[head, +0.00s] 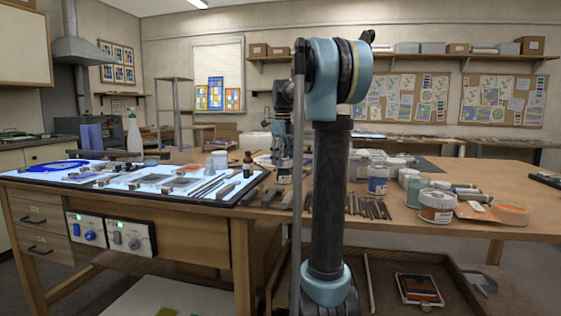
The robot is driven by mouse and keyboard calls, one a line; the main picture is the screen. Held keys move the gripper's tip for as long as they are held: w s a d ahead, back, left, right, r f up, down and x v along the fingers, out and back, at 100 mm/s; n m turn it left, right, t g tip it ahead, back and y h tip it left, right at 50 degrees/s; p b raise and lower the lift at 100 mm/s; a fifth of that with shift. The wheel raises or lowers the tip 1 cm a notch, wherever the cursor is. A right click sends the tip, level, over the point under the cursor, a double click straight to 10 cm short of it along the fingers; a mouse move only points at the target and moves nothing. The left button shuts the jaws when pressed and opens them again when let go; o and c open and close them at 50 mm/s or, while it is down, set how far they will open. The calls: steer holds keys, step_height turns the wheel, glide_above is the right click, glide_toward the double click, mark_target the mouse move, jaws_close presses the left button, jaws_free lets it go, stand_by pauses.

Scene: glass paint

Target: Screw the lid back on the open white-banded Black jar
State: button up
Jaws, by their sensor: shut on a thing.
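My gripper (281,152) points down at the middle of the work table, partly behind my own arm column. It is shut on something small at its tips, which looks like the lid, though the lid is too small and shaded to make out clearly. A small jar with a pale band (285,174) stands upright on the table directly below the gripper. It looks like the white-banded Black jar. Its mouth is hidden by the gripper, and I cannot tell whether lid and jar touch.
A lit light table (130,182) with glass pieces and tools lies left. Right are a blue-labelled jar (378,180), several brushes (368,207), and a large jar (436,206).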

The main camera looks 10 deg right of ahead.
steer(key=m, duration=0.5)
steer(key=shift+d+m, duration=0.15)
steer(key=shift+m, duration=0.25)
steer(key=o, duration=1)
steer(key=shift+w, duration=0.1)
steer(key=shift+c, duration=0.2)
steer(key=o, duration=0.3)
steer(key=shift+r, duration=0.15)
steer(key=shift+r, duration=2.85)
